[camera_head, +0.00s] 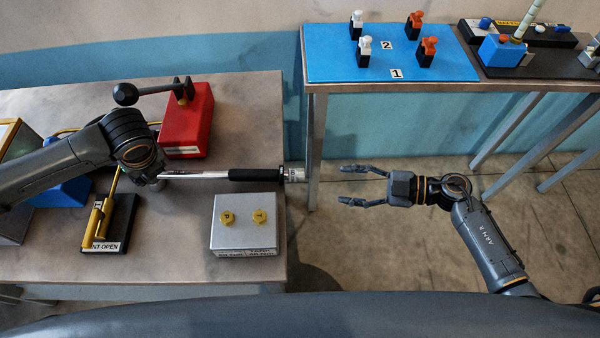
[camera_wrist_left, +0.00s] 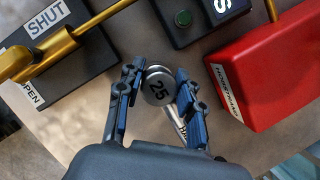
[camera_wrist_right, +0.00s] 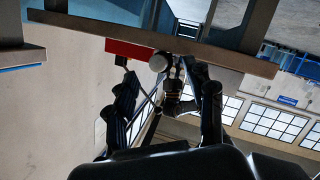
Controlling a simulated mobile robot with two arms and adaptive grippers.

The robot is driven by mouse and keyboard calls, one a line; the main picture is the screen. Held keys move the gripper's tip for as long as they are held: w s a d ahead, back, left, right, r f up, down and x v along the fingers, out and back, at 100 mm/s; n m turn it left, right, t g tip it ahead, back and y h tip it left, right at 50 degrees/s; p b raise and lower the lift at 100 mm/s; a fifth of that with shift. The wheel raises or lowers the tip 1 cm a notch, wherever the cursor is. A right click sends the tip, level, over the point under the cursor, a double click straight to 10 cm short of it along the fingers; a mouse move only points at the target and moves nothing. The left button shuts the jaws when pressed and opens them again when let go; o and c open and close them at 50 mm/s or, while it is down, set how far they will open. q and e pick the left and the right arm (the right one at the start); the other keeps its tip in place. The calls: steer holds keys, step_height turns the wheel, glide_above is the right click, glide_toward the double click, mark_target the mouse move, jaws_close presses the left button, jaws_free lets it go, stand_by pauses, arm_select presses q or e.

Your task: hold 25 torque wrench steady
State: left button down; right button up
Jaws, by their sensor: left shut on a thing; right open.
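The torque wrench (camera_head: 255,175) lies level, with a silver shaft, a black grip and a silver end reaching past the right edge of the left table. Its round head (camera_wrist_left: 158,88), marked 25, sits between the fingers of my left gripper (camera_wrist_left: 156,82), which is shut on it. In the head view my left wrist mostly hides that gripper. My right gripper (camera_head: 348,185) is open and empty over the gap beside the table, facing the wrench's free end and apart from it. A round pale end, seemingly the wrench's, shows beyond its fingers in the right wrist view (camera_wrist_right: 159,62).
A red box with a black-knobbed lever (camera_head: 188,125) stands behind the wrench. A silver box with two yellow knobs (camera_head: 243,228) stands in front. A yellow-handled black block (camera_head: 122,212) is near my left wrist. A blue mat (camera_head: 330,60) with several small pieces lies on the back table.

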mark_target(301, 176)
steer(key=w+a+n, duration=0.1)
steer(key=a, duration=0.3)
steer(key=a+t, duration=0.1)
steer(key=a, duration=0.2)
steer(key=w+a+n, duration=0.1)
steer(key=a, duration=0.3)
steer(key=shift+w+a+r+n+t+h, duration=0.15)
steer(key=shift+w+a+n+t+h, duration=0.15)
steer(key=shift+w, duration=0.05)
jaws_close()
